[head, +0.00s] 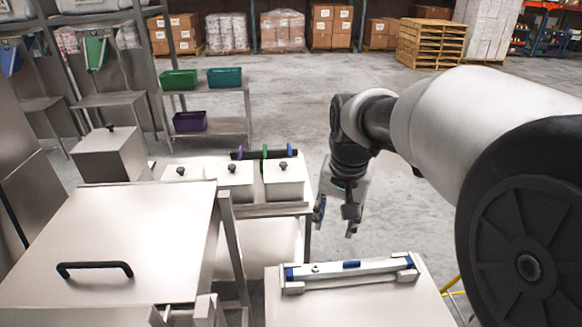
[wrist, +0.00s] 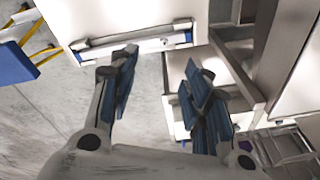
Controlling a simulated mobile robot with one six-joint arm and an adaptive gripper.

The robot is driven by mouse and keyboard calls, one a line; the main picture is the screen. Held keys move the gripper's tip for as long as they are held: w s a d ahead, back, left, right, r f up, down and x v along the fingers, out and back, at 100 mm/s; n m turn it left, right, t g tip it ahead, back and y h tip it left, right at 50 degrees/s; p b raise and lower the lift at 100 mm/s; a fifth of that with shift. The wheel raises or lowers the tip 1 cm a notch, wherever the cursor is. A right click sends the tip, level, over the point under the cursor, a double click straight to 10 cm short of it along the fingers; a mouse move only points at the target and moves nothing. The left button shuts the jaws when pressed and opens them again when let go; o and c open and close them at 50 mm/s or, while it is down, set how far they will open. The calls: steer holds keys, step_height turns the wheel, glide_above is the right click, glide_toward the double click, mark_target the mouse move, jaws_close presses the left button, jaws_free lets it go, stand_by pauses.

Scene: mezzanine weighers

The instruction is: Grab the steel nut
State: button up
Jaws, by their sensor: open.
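A small grey piece (head: 316,268), which looks like the steel nut, lies on a silver and blue bar (head: 351,265) near the bar's left part. It is too small to tell its shape. The bar rests along the far edge of a pale bench top (head: 350,305) at the front. In the wrist view the bar (wrist: 140,43) is near the top, beyond my fingertips. My gripper (head: 336,219) hangs above and behind that far edge, pointing down. Its blue-padded fingers are spread with nothing between them, also in the wrist view (wrist: 160,90). It is apart from the bar.
A large steel lid with a black handle (head: 95,269) stands at the left. Several lidded boxes (head: 235,180) with black knobs stand behind it. Green, teal and purple bins (head: 190,121) sit on a rack farther back. Open floor (head: 400,130) lies beyond.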

steer(key=w+f+m+g, duration=0.1)
steer(key=w+f+m, duration=0.1)
steer(key=w+f, duration=0.5)
steer(key=m+g+b, duration=0.1)
steer(key=b, duration=0.2)
glide_above(316, 267)
step_height(316, 267, down, 21)
steer(key=shift+a+r, duration=0.15)
steer(key=shift+f+b, duration=1.35)
steer(key=shift+f, duration=1.75)
steer(key=shift+r, duration=0.1)
steer(key=c, duration=1)
